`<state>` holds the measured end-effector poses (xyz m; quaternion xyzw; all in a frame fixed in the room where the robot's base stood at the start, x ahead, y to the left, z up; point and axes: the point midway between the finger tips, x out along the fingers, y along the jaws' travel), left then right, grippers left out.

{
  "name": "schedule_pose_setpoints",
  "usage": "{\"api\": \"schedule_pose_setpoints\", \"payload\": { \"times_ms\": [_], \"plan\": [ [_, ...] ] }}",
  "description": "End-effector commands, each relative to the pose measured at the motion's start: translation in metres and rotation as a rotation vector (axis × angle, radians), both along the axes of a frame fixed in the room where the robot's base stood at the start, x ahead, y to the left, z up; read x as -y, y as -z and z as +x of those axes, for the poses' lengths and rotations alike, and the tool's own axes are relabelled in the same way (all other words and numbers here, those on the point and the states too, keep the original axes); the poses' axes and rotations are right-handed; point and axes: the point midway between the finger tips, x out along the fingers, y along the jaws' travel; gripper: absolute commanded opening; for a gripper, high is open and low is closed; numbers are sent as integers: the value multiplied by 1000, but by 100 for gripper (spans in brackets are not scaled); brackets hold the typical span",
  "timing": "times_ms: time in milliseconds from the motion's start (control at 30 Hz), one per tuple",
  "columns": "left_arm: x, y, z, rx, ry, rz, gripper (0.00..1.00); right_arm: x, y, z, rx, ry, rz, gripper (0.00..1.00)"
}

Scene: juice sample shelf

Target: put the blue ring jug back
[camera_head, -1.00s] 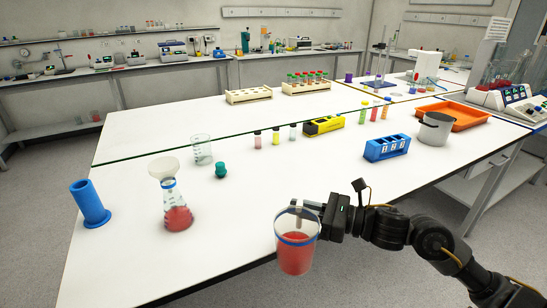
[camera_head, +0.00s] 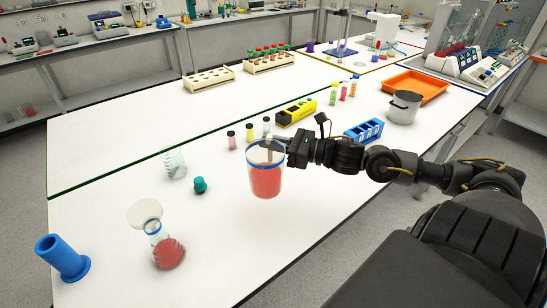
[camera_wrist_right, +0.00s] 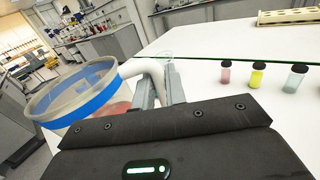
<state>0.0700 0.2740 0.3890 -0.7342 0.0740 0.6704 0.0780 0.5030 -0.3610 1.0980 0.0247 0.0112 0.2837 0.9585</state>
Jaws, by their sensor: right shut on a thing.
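The blue ring jug (camera_head: 265,178) is a clear jug with a blue band near its rim and red liquid inside. It is upright, and in the head view it appears above the white bench. My right gripper (camera_head: 277,150) is shut on its handle from the right side. In the right wrist view the jug (camera_wrist_right: 85,92) is at the left, its pale handle between the fingers of my right gripper (camera_wrist_right: 158,85). Its base is out of the wrist view. My left gripper is not in view.
A flask (camera_head: 167,250) with red liquid, a blue cylinder (camera_head: 62,258), a teal stopper (camera_head: 200,185) and a beaker (camera_head: 174,163) stand left of the jug. Small vials (camera_head: 249,133), a yellow rack (camera_head: 297,112) and a blue rack (camera_head: 364,130) stand beyond. The front bench middle is clear.

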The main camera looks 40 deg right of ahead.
Motion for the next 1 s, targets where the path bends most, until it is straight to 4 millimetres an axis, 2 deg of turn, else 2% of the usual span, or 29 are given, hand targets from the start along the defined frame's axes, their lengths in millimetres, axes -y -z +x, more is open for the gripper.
{"api": "schedule_pose_setpoints", "payload": {
  "times_ms": [33,167,300,400,500,767,900,1000],
  "plan": [
    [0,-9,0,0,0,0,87,11,0,11,3,6,3,0],
    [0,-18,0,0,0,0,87,36,16,33,2,6,4,0],
    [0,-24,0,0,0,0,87,50,45,47,2,4,5,0],
    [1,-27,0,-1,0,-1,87,58,59,54,3,4,3,0],
    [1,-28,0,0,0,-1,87,62,68,58,2,2,2,0],
    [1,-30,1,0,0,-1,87,66,76,62,2,1,2,0],
    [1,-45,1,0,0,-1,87,66,93,62,0,2,6,0],
    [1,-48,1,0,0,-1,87,66,103,62,1,1,3,0]
  ]
}}
